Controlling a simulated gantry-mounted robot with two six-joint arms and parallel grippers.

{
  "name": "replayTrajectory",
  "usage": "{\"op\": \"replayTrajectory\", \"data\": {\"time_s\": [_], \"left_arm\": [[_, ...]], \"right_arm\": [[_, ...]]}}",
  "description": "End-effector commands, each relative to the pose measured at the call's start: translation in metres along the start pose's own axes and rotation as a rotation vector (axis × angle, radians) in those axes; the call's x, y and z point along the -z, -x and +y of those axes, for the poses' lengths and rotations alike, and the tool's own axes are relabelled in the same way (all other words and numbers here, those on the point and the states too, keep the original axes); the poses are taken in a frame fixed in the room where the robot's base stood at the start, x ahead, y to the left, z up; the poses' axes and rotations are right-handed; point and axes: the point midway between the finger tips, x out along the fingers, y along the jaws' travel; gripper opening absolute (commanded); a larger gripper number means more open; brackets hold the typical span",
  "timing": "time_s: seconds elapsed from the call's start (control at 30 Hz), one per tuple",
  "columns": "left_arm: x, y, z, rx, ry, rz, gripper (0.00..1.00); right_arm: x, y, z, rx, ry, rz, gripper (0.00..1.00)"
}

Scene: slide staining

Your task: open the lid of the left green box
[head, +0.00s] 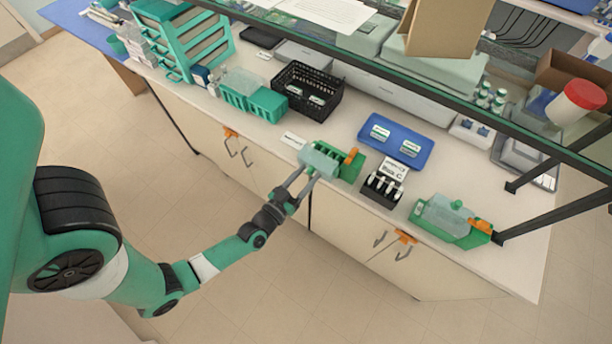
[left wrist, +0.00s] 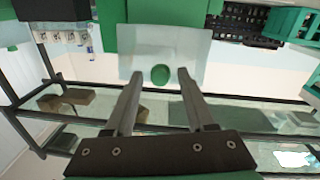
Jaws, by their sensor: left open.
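The left green box (head: 347,167) stands near the front edge of the bench, with an orange clip-like part at its right end. Its pale translucent lid (head: 318,157) is on its left part; whether it is lifted at all I cannot tell. My left gripper (head: 306,173) is open at the front of this lid. In the left wrist view the lid (left wrist: 188,50) has a round green knob (left wrist: 160,75), which appears between the open fingertips. I cannot tell whether the fingers touch it. The green box body (left wrist: 160,11) shows beyond the lid. My right gripper is not in view.
A black slide rack (head: 381,189) stands right of the box, and a second green box (head: 446,234) is farther right. Behind are a blue tray (head: 427,150) and a black basket (head: 290,84). A dark-edged glass shelf (head: 395,70) crosses above the bench.

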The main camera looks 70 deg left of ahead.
Motion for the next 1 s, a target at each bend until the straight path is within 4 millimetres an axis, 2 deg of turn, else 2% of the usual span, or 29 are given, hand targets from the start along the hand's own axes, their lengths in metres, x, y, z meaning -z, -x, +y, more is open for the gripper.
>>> {"op": "replayTrajectory", "data": {"time_s": [0.1,0.4,1.0], "left_arm": [[0.0000,0.0003,0.0001,0.000,0.000,0.000,0.55],[-0.0001,0.0006,0.0002,0.000,0.000,0.000,0.01],[0.0000,0.0007,0.0002,0.000,0.000,0.000,0.00]], "right_arm": [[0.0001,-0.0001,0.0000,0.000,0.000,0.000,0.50],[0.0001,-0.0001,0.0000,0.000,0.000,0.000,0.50],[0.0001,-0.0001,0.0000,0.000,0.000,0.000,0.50]]}}
